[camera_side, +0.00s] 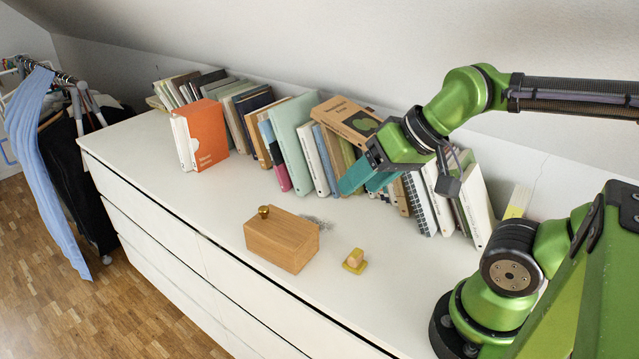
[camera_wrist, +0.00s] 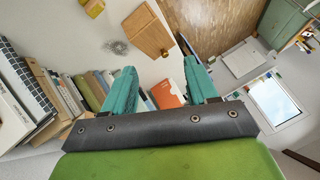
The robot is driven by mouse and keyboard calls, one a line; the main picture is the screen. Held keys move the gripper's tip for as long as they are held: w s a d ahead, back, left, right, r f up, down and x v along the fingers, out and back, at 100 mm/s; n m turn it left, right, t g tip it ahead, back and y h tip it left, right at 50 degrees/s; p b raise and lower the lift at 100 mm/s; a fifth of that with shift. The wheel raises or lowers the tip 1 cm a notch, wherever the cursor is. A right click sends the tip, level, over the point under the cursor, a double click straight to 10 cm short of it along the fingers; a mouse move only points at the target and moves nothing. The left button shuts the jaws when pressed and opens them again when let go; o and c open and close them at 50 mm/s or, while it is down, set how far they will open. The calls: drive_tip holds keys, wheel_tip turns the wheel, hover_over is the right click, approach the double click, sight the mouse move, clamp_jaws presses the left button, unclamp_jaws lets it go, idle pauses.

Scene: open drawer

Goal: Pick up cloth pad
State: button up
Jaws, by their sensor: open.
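My gripper (camera_side: 362,183) is open, with its teal fingers above the dresser top in front of the book row. In the wrist view my gripper (camera_wrist: 158,70) has nothing between its fingers. No item is clearly a cloth pad. A small yellow item with a tan top (camera_side: 355,261) lies on the dresser right of the wooden box, below and apart from my gripper; it also shows at the top edge of the wrist view (camera_wrist: 94,8). A flat grey tangled piece (camera_side: 316,221) lies behind the box, partly hidden by it; it is whole in the wrist view (camera_wrist: 116,46).
The wooden box (camera_side: 282,240) with a brass knob stands near the front edge of the white dresser (camera_side: 180,180). A row of books (camera_side: 295,135) lines the back by the wall, with an orange book box (camera_side: 208,135) at left. The dresser top between is mostly clear.

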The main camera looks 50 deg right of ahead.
drive_tip(key=shift+o, duration=1)
drive_tip(key=n+g+h, duration=0.2)
drive_tip(key=n+g, duration=0.2)
drive_tip(key=g, duration=0.3)
hover_over(359, 255)
wheel_tip(359, 255, down, 7)
wheel_tip(359, 255, down, 17)
drive_tip(key=shift+r, duration=0.1)
drive_tip(key=shift+c, duration=0.3)
